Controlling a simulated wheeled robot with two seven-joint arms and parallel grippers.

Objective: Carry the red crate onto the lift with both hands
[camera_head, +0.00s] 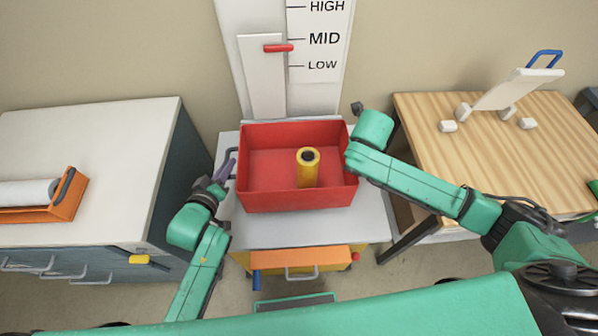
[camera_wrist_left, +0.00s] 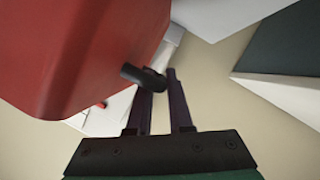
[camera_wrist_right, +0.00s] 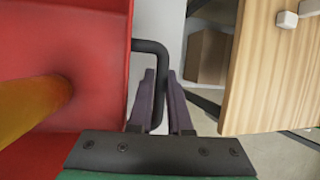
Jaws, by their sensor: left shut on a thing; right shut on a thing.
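The red crate (camera_head: 265,201) is over the pale top of the lift (camera_head: 300,232); I cannot tell whether its base touches. It looks level, and a yellow roll (camera_head: 307,172) stands inside it. My left gripper (camera_head: 224,176) is at the crate's left side, shut on its black handle, which shows in the left wrist view (camera_wrist_left: 143,77). My right gripper (camera_wrist_right: 165,92) is shut on the black handle (camera_wrist_right: 152,47) at the crate's right side. In the head view my right forearm hides most of that grip.
Behind the crate, a HIGH/MID/LOW scale (camera_head: 318,38) has a red pointer (camera_head: 278,48) slightly below MID. A white-topped cabinet (camera_head: 90,125) with an orange roll holder (camera_head: 62,205) stands left. A wooden table (camera_head: 500,160) with a white stand (camera_head: 515,90) stands right.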

